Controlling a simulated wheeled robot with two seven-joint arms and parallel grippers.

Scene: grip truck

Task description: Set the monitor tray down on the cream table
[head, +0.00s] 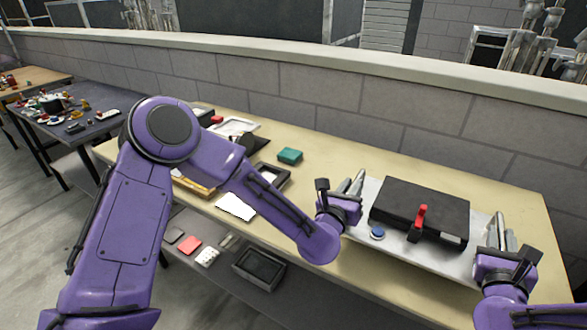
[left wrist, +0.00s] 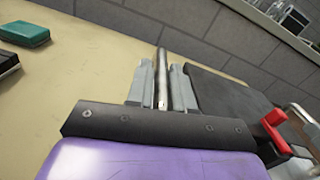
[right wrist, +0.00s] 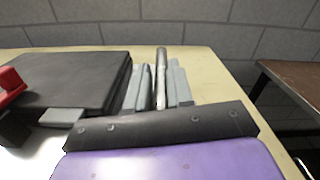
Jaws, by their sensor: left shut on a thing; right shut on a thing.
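The monitor tray (head: 400,249) is a pale flat tray carrying a dark box (head: 415,200) with a red lever (head: 421,218) and a blue round knob (head: 377,233). It is over the right part of the cream table (head: 390,165); I cannot tell whether it touches the surface. My left gripper (head: 352,187) is shut on the bar handle at the tray's left end, seen in the left wrist view (left wrist: 162,85). My right gripper (head: 499,230) is shut on the handle at the right end, seen in the right wrist view (right wrist: 160,85). The tray's underside is hidden.
A teal box (head: 290,156), a black tray (head: 273,176) and a white sheet (head: 236,207) lie left of the monitor tray. A brick wall (head: 330,110) runs behind the table. A lower shelf (head: 290,290) holds several items. A dark table (head: 85,115) stands far left.

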